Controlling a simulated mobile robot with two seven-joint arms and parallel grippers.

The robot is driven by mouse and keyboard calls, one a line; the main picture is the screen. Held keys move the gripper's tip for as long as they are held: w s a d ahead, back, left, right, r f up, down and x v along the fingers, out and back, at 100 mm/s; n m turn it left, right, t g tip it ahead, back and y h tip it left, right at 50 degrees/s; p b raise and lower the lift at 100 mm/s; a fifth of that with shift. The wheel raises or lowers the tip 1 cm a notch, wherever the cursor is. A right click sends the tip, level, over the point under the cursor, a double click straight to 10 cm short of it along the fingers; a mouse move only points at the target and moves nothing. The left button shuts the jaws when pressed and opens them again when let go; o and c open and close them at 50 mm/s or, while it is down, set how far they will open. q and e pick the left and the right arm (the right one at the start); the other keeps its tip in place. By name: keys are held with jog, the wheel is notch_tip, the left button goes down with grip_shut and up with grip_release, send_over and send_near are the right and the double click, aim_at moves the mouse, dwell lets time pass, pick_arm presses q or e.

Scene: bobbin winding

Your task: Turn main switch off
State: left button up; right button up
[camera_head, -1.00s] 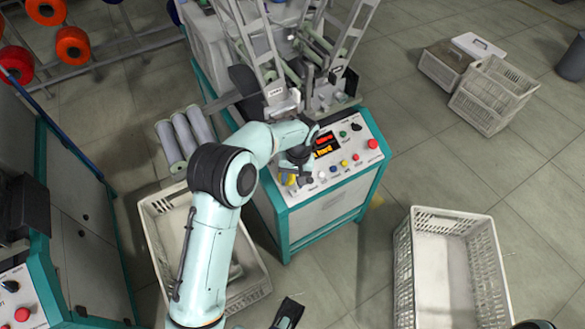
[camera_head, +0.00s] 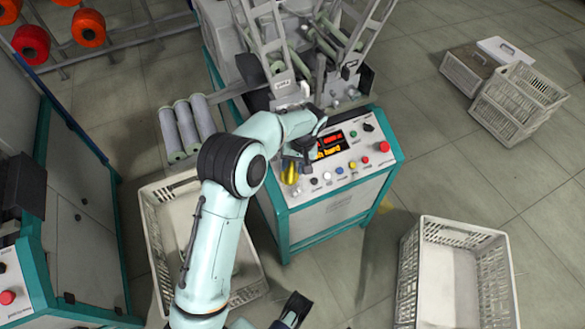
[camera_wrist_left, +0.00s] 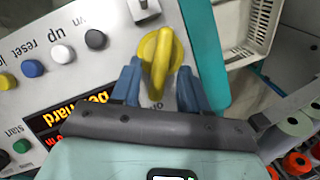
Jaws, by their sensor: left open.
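The main switch is a yellow rotary knob (camera_wrist_left: 160,60) on the light grey control panel. Its ridge runs nearly up and down in the left wrist view, with an "on" label by its lower end. In the head view the yellow knob (camera_head: 290,174) shows at the panel's left end. My left gripper (camera_wrist_left: 160,85) is open, with one blue finger on each side of the knob. I cannot tell whether either finger touches it. In the head view my left gripper (camera_head: 296,162) is over the knob, partly hidden by its wrist. A dark end piece at the bottom edge may be my right gripper (camera_head: 293,309).
Beside the knob are several push buttons, including a black one (camera_wrist_left: 95,39), a lit display (camera_head: 330,145) and a red button (camera_head: 383,146). A white crate (camera_head: 150,225) stands below left. Another crate (camera_head: 408,265) stands right, with clear floor between it and the machine.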

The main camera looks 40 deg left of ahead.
pick_arm(q)
jog(key=shift+a+f, duration=0.1)
jog(key=shift+f, duration=0.6)
grip_shut()
